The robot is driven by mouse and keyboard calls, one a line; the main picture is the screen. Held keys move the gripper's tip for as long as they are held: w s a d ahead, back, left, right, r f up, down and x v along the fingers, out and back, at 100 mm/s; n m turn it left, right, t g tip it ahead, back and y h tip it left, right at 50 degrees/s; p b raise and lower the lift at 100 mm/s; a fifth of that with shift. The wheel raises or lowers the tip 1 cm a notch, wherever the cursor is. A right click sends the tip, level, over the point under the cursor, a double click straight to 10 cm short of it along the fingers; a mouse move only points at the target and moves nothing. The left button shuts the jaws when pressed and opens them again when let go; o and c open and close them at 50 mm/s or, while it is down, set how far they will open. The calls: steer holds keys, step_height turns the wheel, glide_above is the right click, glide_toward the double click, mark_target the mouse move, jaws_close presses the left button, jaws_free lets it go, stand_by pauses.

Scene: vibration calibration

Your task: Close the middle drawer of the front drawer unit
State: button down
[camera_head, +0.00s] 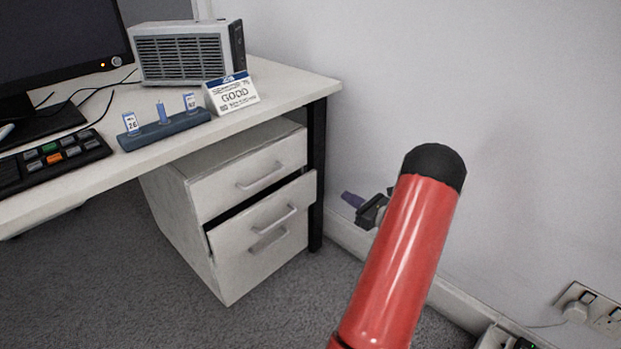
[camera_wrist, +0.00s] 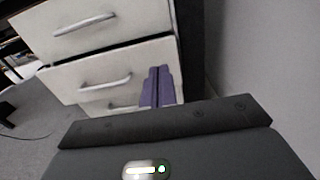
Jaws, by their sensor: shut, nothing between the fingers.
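The white drawer unit (camera_head: 180,215) stands under the right end of the desk. Its middle drawer (camera_head: 240,233) sticks out a little, with a dark gap along its top edge. The top drawer (camera_head: 225,188) looks shut. In the wrist view the middle drawer (camera_wrist: 75,78) shows its bar handle and the dark gap above it. My gripper (camera_wrist: 158,72) has purple fingers set together, empty, in front of the right part of the middle drawer's face; I cannot tell if they touch it. In the head view my gripper (camera_head: 352,199) shows right of the unit, partly hidden by my red arm.
A black desk leg (camera_head: 317,160) stands right beside the unit. The desk (camera_head: 285,88) overhangs it and bears a grey box device (camera_head: 182,55), a "GOOD" card (camera_head: 233,93) and a blue holder (camera_head: 165,130). A white wall (camera_head: 520,130) bounds the right side. Grey carpet (camera_head: 110,280) in front is clear.

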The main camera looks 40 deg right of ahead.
mark_target(310, 175)
steer(key=w, duration=0.9)
steer(key=w+a, duration=0.1)
steer(key=w, duration=0.3)
steer(key=shift+w, duration=0.15)
